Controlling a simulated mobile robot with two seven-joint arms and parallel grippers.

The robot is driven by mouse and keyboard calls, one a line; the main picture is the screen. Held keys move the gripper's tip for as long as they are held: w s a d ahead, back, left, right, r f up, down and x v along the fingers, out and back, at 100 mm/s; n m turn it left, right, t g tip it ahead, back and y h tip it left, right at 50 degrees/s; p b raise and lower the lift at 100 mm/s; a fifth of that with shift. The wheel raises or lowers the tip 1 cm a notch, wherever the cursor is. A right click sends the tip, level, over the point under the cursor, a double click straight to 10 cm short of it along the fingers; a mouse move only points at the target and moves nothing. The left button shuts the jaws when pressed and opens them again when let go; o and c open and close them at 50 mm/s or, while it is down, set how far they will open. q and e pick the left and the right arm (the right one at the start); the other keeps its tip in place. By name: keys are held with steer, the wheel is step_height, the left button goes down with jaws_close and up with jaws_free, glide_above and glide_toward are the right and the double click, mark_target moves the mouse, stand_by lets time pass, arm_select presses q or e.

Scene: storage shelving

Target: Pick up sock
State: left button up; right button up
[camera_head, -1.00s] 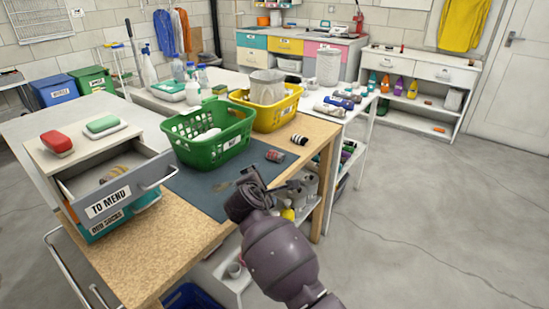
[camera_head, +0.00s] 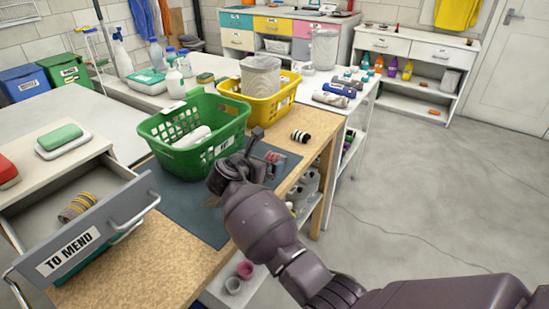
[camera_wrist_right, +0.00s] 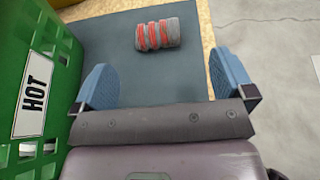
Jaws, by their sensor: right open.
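A rolled grey sock with red stripes (camera_wrist_right: 158,34) lies on the blue-grey mat (camera_wrist_right: 105,30). In the head view this sock (camera_head: 273,157) is partly covered by my right gripper (camera_head: 262,153). In the wrist view my right gripper (camera_wrist_right: 163,77) is open and empty, its blue fingers wide apart, with the sock ahead of and apart from them. A black-and-white striped sock (camera_head: 301,136) lies on the wooden table edge. A yellowish striped sock (camera_head: 77,207) lies in the open "TO MEND" drawer (camera_head: 95,232). My left gripper is not in view.
A green basket (camera_head: 160,130), marked "HOT" in the wrist view (camera_wrist_right: 32,100), stands close left of my right gripper, with a white item inside. A yellow basket (camera_head: 260,108) stands behind it. More rolled items lie on the white table beyond. The floor at right is clear.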

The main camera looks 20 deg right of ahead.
mark_target(274, 156)
steer(key=b+x, duration=0.1)
steer(key=x, duration=0.2)
steer(key=shift+w+f, duration=0.2)
steer(key=shift+f, duration=0.05)
steer(key=b+x, duration=0.1)
steer(key=x, duration=0.3)
steer(key=shift+w+f+b, duration=0.1)
steer(key=shift+f+b, duration=0.2)
steer(key=shift+b, duration=0.1)
steer(key=shift+w+d, duration=0.2)
steer(key=shift+r, duration=0.3)
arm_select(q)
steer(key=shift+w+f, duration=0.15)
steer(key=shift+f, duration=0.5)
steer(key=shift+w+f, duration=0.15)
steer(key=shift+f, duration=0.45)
arm_select(e)
steer(key=c, duration=0.9)
